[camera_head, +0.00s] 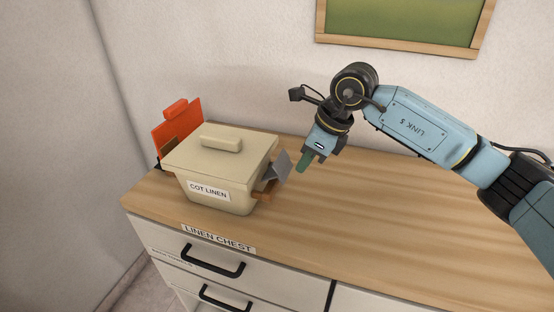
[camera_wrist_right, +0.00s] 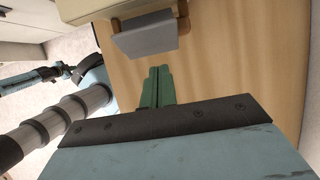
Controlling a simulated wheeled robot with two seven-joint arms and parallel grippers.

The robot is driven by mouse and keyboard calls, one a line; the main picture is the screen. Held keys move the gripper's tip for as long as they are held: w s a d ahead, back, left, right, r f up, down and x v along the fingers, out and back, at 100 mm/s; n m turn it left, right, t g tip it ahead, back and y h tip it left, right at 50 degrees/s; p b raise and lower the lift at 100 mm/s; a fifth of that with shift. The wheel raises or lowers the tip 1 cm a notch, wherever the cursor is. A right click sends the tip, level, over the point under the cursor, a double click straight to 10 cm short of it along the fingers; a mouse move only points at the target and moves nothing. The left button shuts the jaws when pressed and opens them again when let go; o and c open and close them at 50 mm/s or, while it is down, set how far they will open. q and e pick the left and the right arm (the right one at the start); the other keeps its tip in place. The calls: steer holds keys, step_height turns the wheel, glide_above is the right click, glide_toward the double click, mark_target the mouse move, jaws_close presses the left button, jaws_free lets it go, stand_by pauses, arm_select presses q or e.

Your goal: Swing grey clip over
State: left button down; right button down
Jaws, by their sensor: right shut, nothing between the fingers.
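The grey clip (camera_head: 279,167) is a flat plate at the right side of the cream box (camera_head: 176,160) labelled COT LINEN. It slants up and outward from the box. In the right wrist view the clip (camera_wrist_right: 146,36) lies just beyond my fingertips, with a gap between. My right gripper (camera_head: 302,167) has green fingers and is to the right of the clip, apart from it. Its fingers (camera_wrist_right: 158,72) are together and empty. The box's cream lid (camera_head: 222,143) with a handle is on. My left gripper is not seen.
The box stands on a wooden-topped chest (camera_head: 400,240) with drawers and black handles. A brown tab (camera_head: 264,192) sticks out below the clip. An orange panel (camera_head: 178,124) stands behind the box at left. The chest top to the right is clear. A green framed board (camera_head: 405,20) hangs on the wall.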

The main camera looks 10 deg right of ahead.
arm_select(q)
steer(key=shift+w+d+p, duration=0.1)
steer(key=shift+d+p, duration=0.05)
steer(key=shift+p, duration=0.55)
arm_select(e)
steer(key=shift+s+d+r, duration=0.15)
steer(key=shift+s+r, duration=0.3)
steer(key=shift+r, duration=0.4)
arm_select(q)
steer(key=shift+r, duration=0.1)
arm_select(e)
steer(key=shift+r, duration=0.1)
